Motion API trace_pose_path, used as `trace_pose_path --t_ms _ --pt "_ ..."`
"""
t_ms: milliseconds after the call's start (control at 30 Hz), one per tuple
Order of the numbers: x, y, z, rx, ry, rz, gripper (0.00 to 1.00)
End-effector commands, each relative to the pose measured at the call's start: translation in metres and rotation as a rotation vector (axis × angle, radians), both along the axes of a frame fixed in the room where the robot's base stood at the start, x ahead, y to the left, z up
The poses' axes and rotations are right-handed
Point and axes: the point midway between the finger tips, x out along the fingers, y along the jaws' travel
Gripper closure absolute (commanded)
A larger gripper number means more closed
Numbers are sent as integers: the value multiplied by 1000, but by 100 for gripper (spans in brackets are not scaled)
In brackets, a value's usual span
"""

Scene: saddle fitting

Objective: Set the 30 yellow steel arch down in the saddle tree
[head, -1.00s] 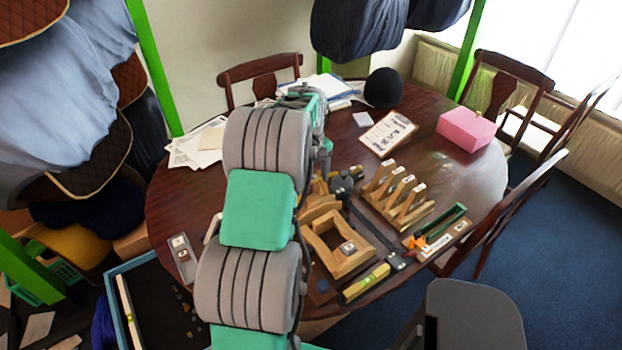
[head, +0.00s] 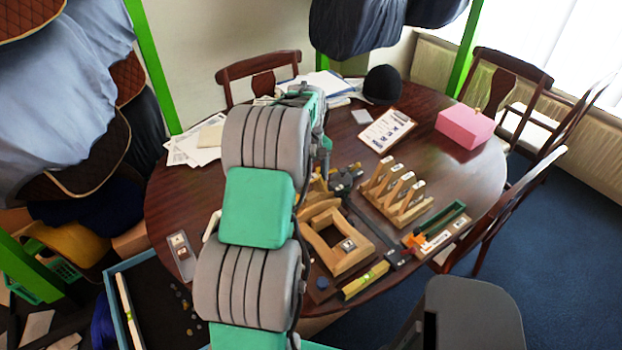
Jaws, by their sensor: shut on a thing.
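The saddle tree (head: 322,258), a pale wooden frame with an open middle and a small white label, lies on the round table right of my arm. My gripper (head: 345,181) shows as a dark shape just beyond the tree's far end, partly hidden by my arm. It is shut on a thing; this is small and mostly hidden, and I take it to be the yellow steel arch. Its number cannot be read. The gripper appears apart from the tree opening. I cannot tell its exact height above the table.
A wooden rack (head: 410,212) with labelled slots stands right of the gripper. A dark strip tool, a yellow-green level (head: 365,281) and a green tray (head: 447,222) lie near the tree. A pink box (head: 464,129), clipboard (head: 387,131) and black hat (head: 383,85) are farther back.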

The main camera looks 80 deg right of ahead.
Motion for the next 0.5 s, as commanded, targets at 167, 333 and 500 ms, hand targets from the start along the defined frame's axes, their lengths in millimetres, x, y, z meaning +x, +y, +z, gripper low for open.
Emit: trace_pose_path --t_ms 167,333,500 --pt "0 0 -5 0 0 0 72" --pt "0 0 -10 0 0 0 72" --pt "0 0 -15 0 0 0 72"
